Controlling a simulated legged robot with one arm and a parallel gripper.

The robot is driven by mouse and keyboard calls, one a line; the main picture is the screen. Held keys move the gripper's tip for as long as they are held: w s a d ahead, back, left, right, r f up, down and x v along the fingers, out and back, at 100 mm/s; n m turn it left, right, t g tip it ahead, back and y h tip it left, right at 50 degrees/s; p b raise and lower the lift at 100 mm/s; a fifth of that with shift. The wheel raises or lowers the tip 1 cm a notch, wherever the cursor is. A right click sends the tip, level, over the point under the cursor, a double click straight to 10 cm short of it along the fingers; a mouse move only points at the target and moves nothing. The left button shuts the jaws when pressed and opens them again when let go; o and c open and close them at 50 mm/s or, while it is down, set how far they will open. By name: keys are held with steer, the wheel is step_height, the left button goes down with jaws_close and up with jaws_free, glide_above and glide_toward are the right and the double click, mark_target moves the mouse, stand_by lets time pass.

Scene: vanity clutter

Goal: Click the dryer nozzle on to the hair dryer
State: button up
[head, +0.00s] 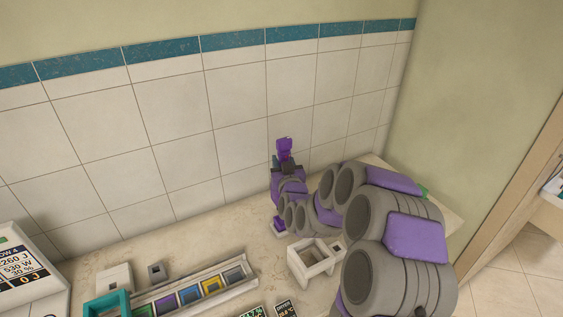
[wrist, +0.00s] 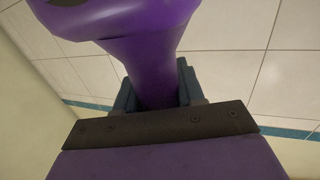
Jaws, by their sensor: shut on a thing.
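My gripper (wrist: 157,92) is shut on a purple piece (wrist: 150,40) that looks like the hair dryer, held by its narrower part. Its wide head with a dark opening fills the top of the wrist view. In the head view this piece (head: 284,146) stands upright above my gripper (head: 286,165), in front of the tiled wall. A small purple piece (head: 279,223) on a pale base sits on the counter below my gripper; it may be the nozzle, but it is too small to tell.
On the counter (head: 215,232) stand a pale open frame (head: 312,270), a tray of coloured compartments (head: 240,262), a teal frame (head: 105,303) and a pale block (head: 115,277). A display panel (head: 25,262) is at far left. The tiled wall (head: 180,120) is close behind.

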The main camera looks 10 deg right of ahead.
steer(key=shift+d+f, duration=0.15)
steer(key=shift+f, duration=0.6)
steer(key=shift+f+b, duration=1.05)
steer(key=shift+f, duration=2.4)
